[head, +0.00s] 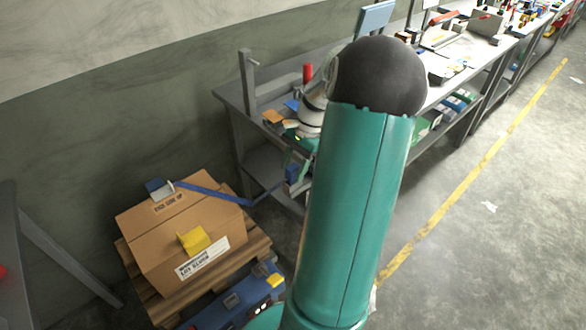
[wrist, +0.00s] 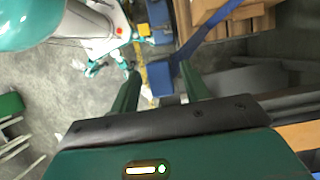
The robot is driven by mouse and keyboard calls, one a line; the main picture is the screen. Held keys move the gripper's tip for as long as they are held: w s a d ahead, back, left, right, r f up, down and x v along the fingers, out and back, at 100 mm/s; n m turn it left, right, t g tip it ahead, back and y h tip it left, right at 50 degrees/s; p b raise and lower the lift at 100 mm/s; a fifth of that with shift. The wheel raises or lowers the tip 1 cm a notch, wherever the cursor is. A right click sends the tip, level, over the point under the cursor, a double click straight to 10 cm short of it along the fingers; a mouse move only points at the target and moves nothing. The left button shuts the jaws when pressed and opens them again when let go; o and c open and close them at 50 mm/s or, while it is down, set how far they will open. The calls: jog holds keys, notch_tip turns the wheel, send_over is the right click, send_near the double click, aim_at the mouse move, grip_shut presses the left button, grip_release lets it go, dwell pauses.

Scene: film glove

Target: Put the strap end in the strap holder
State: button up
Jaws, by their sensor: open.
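A blue strap (head: 215,195) runs from a grey-blue fitting (head: 160,188) on top of a cardboard box to a blue block, its strap end (head: 292,173), in the air. The strap also shows in the wrist view (wrist: 207,38). My gripper (wrist: 160,72) is open, and the strap end (wrist: 158,80) appears between its two green fingers; I cannot tell whether they touch it. In the head view my gripper (head: 301,162) is partly hidden behind my arm. A yellow piece (head: 195,241) sits on the box's front edge; I cannot tell which fitting is the strap holder.
The cardboard box (head: 160,235) stands on a wooden pallet (head: 250,250) beside the wall. A blue case (head: 235,300) lies in front of it. A grey workbench (head: 235,92) with clutter stands behind my gripper. Open floor (head: 480,250) lies to the right.

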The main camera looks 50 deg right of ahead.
jog(key=w+v, duration=0.1)
jog(key=v, duration=1)
jog(key=w+a+r+n+h, duration=0.2)
jog(key=w+a+r+n, duration=0.15)
jog(key=a, duration=0.65)
jog(key=w+a+r+n+h, duration=0.25)
jog(key=a+n, duration=0.25)
jog(key=a, duration=0.6)
jog(key=s+a+n+t, duration=0.2)
jog(key=s+a+n, duration=0.2)
jog(key=a, duration=0.5)
jog(key=s+a+n+t, duration=0.2)
jog(key=s+a+n, duration=0.2)
jog(key=a+n, duration=0.4)
jog(key=shift+s+a+r+t, duration=0.35)
jog(key=shift+a+r, duration=0.1)
jog(key=shift+a, duration=0.65)
